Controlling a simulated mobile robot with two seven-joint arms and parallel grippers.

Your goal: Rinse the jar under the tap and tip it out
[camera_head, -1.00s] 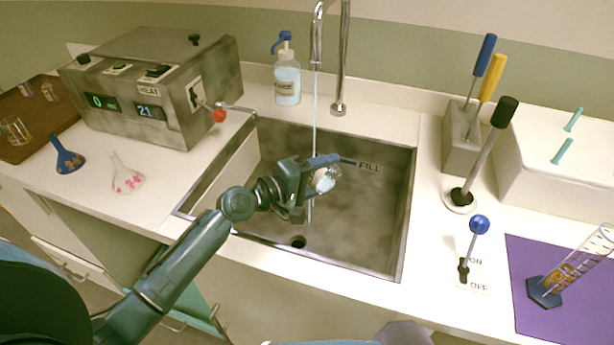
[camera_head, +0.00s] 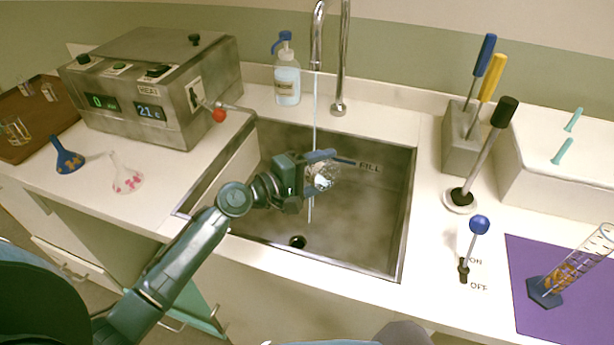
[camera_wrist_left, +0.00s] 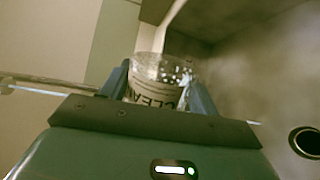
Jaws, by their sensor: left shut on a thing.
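My left gripper (camera_head: 308,172) is shut on a clear glass jar (camera_head: 322,180) inside the sink. In the left wrist view the jar (camera_wrist_left: 158,88) sits between the fingers, with a label reading CLEAN and droplets on its glass. The tap (camera_head: 317,40) is above, and a thin water stream (camera_head: 314,110) falls from it to the jar. Water also shows below the jar. I cannot tell how much water is inside. My right gripper is out of view.
The metal sink (camera_head: 385,225) has a dark drain (camera_head: 297,242). A blue-knobbed ON/OFF lever (camera_head: 472,245) and a black-knobbed lever (camera_head: 485,155) stand to the right. A heater box (camera_head: 160,95) stands left, and a soap bottle (camera_head: 287,80) behind the sink.

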